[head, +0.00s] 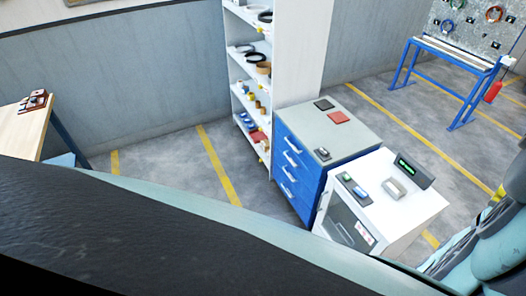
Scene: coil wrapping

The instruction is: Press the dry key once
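A white cabinet-like machine (412,212) with a dark glass front door stands at the right. On its top, near the left edge, is a small dark key panel (355,188) with a greenish key and a blue key. Their labels are too small to read, so I cannot tell which is the dry key. A black display (407,167) with green characters stands at the back of the top. My gripper is not in view. Teal and grey parts of my own body show at the right edge and across the bottom, well apart from the key panel.
A blue drawer cabinet (297,177) with a grey top adjoins the machine. A white shelf (235,75) with coils and small items stands behind. A wooden table (20,132) is at the left; a blue bench (455,58) is at the back right. Open floor lies between.

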